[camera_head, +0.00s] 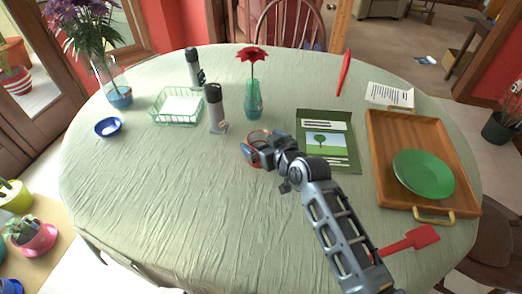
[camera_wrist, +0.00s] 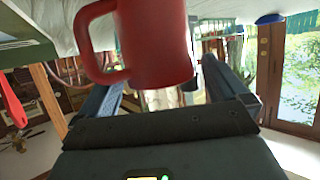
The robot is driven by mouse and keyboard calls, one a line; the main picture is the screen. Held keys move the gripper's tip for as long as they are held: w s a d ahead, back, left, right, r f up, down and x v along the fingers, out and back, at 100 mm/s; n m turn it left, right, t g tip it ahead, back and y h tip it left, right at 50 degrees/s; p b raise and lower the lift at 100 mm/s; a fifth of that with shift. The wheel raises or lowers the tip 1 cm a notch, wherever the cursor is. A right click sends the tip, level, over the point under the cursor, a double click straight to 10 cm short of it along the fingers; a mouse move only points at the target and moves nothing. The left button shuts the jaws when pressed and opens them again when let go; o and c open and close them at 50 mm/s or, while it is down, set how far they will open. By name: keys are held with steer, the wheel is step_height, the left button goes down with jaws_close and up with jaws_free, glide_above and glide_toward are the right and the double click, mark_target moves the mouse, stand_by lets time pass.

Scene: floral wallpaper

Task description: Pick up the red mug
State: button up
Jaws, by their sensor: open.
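The red mug (camera_wrist: 155,45) fills the upper middle of the wrist view, with its handle to the left. It is close in front of my gripper (camera_wrist: 162,88), between the lines of the two fingers; I cannot tell whether either finger touches it. In the head view my gripper (camera_head: 252,150) is low over the middle of the table, open. It hides most of the mug there; a red rim (camera_head: 258,132) and a bit of red at the left show around the fingers.
A vase with a red flower (camera_head: 253,100) and a grey-black bottle (camera_head: 215,108) stand behind my gripper. A picture book (camera_head: 322,158) and a wooden tray (camera_head: 385,160) with a green plate (camera_head: 423,173) lie to the right. The front left of the tablecloth (camera_head: 150,190) is clear.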

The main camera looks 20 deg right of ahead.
steer(key=shift+c, duration=0.5)
steer(key=c, duration=1.5)
